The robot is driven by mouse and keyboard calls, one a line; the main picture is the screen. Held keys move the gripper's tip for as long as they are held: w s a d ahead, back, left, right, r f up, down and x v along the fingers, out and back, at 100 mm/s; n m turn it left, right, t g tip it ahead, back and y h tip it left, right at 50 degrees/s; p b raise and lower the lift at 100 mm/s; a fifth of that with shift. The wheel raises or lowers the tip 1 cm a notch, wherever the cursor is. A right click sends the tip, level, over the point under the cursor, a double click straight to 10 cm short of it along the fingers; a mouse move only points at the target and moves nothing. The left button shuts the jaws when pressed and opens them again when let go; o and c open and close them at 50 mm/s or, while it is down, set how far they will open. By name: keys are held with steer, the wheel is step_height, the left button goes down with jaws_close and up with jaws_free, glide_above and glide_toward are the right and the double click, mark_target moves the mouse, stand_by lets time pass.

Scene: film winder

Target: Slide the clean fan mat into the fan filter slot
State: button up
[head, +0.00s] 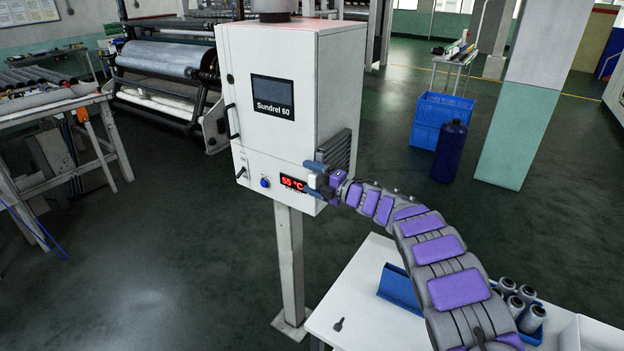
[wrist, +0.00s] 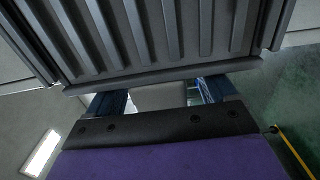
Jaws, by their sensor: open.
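The white cabinet marked Sundrel 60 (head: 265,135) stands on a post. A dark grey ribbed cover (head: 336,150) is on its right side; it fills the top of the wrist view (wrist: 160,35). My gripper (head: 314,180) is at the lower right of the cabinet, beside the cover's lower edge. Its blue fingers are apart. A pale piece shows between the fingers in the wrist view; I cannot tell whether it is the clean fan mat or part of the cabinet. The filter slot itself is not clearly visible.
A white table (head: 365,290) at the lower right holds a blue bin (head: 400,287) and several grey bottles (head: 516,295). Blue crates (head: 440,118) and a dark blue cylinder (head: 450,150) stand behind near a pillar (head: 520,110). The floor left of the post is clear.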

steer(key=v, duration=1.7)
steer(key=shift+d+p, duration=0.2)
steer(key=shift+p, duration=0.2)
steer(key=shift+f, duration=0.1)
steer(key=w+d+r+m+t+h, duration=0.3)
steer(key=d+r+m+t+h, duration=0.2)
steer(key=d+r+m+h, duration=0.55)
steer(key=s+d+r+m+g+h, duration=0.1)
steer(key=s+d+m+g+h, duration=0.4)
steer(key=s+m+h, duration=0.6)
steer(key=s+a+f+m+g+y, duration=0.2)
steer(key=s+a+f+g, duration=0.2)
steer(key=s, duration=1.1)
steer(key=s+a+f+m+g+y, duration=0.2)
steer(key=s+a, duration=0.8)
steer(key=s, duration=0.5)
steer(key=s+a+f+m+g+y+b, duration=0.1)
steer(key=s+a+f+m+g+y, duration=0.2)
steer(key=s, duration=1.3)
steer(key=a+f+g, duration=0.3)
steer(key=a, duration=0.2)
steer(key=shift+f+g, duration=0.35)
steer(key=shift+g, duration=0.05)
